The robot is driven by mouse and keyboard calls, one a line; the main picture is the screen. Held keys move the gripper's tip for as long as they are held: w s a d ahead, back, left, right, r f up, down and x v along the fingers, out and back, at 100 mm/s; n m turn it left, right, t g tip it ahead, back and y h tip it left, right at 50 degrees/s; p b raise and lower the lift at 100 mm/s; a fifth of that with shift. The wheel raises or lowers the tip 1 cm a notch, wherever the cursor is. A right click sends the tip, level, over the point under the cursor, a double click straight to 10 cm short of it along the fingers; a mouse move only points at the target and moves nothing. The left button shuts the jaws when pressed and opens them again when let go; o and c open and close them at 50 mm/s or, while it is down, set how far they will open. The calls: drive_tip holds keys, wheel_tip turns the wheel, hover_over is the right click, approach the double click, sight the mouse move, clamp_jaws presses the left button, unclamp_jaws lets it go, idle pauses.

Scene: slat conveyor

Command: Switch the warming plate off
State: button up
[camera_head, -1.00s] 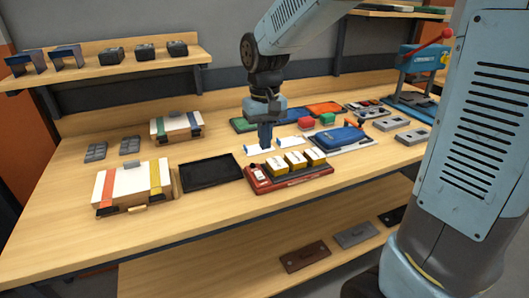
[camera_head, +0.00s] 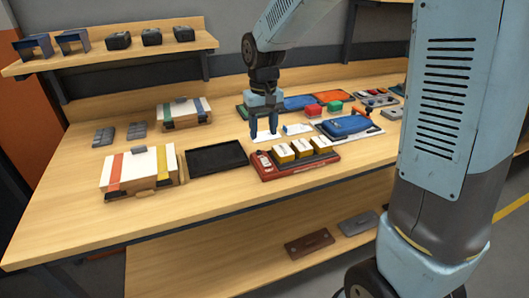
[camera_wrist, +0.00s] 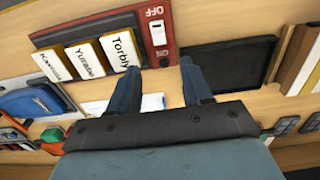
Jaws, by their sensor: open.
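The red warming plate (camera_head: 284,175) lies near the front of the bench. Three yellow-and-white boxes stand on it; in the wrist view they bear names, such as Torbly (camera_wrist: 122,48). At the plate's left end is a white switch (camera_wrist: 157,32), between the word OFF and a second label, probably ON. I cannot tell which way the switch is set. My gripper (camera_head: 264,136) is open and empty above the bench, behind the plate in the head view. In the wrist view its spread fingertips (camera_wrist: 159,68) are just short of the plate's switch end.
A black tray (camera_head: 188,169) lies left of the plate. Striped cases (camera_head: 110,184) stand farther left. White cards (camera_head: 296,129), a blue clipboard item (camera_head: 344,127) and red and green blocks (camera_head: 312,111) lie behind and to the right. Bare bench lies along the front.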

sight(265, 162)
wheel_tip(265, 162, down, 9)
drive_tip(key=shift+r, duration=0.15)
drive_tip(key=shift+c, duration=0.5)
clamp_jaws()
